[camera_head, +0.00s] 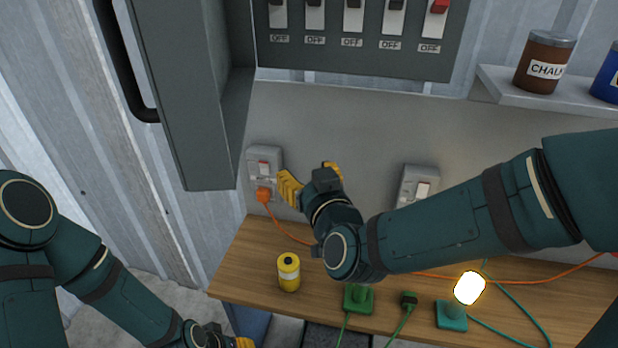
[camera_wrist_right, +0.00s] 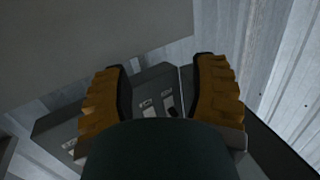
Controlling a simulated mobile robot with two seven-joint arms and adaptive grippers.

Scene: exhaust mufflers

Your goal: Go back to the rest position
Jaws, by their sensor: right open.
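My right gripper (camera_head: 309,178) is raised in front of the wall panel, between two wall sockets, with its yellow fingers apart and nothing between them. In the right wrist view its two yellow fingers (camera_wrist_right: 161,95) stand wide apart, with a grey panel with switches behind them. My left arm comes in at the lower left of the head view. Its gripper (camera_head: 243,343) shows only in part at the bottom edge, and its fingers are mostly cut off.
A wooden shelf (camera_head: 255,252) holds a yellow can (camera_head: 288,272), a green socket (camera_head: 358,298), a plug (camera_head: 408,300) and a lit lamp (camera_head: 469,289). An orange plug (camera_head: 263,195) sits at the left socket (camera_head: 264,165). An open cabinet door (camera_head: 185,90) and switch box (camera_head: 360,60) are above.

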